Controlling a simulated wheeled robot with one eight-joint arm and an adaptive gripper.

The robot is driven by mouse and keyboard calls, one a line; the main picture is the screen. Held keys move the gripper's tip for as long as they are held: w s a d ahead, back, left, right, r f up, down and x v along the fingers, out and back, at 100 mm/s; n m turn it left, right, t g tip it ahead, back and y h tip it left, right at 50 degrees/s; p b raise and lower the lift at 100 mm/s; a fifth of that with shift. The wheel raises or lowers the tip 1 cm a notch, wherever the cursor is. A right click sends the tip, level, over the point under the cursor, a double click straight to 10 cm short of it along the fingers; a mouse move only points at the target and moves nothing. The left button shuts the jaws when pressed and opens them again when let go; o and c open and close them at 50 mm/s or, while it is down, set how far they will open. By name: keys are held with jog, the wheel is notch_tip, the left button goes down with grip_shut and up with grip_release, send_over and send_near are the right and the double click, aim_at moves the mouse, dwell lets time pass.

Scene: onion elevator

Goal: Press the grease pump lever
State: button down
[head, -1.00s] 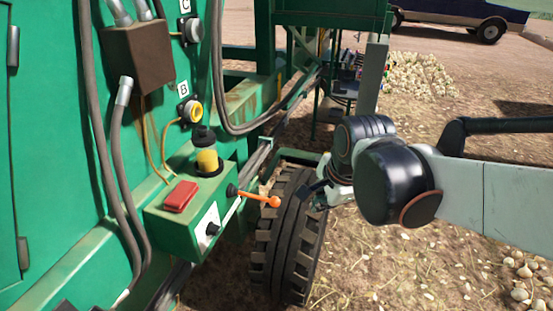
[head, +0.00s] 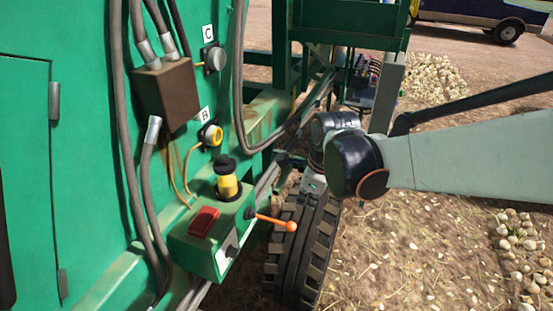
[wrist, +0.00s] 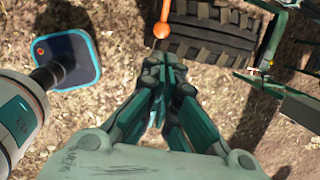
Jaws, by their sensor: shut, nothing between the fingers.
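The grease pump lever (head: 275,221) is a thin orange rod with a round orange knob. It sticks out to the right from a green box (head: 205,254) that carries a yellow reservoir (head: 228,186) with a black cap. The lever knob also shows at the top of the wrist view (wrist: 161,31). My gripper (head: 284,160) is shut and empty, above the wheel and higher in the head view than the knob. In the wrist view its closed fingertips (wrist: 167,64) point toward the knob, with a small gap in the picture. Its fingers are partly hard to make out in the head view.
A black tyre (head: 302,250) stands right beside the lever. A red block (head: 203,222) sits on the green box. Grey hoses (head: 129,150) hang on the green machine wall. Open dirt lies to the right.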

jog(key=shift+f, duration=0.1)
jog(key=x, duration=1.3)
jog(key=shift+f+b, duration=0.3)
jog(key=shift+f, duration=0.1)
notch_tip(320, 180, down, 9)
jog(key=t+y+b, duration=0.1)
jog(key=y+b, duration=0.3)
jog(key=b, duration=0.9)
jog(key=shift+f+t, duration=0.2)
jog(key=shift+t, duration=0.1)
jog(key=shift+s, duration=0.1)
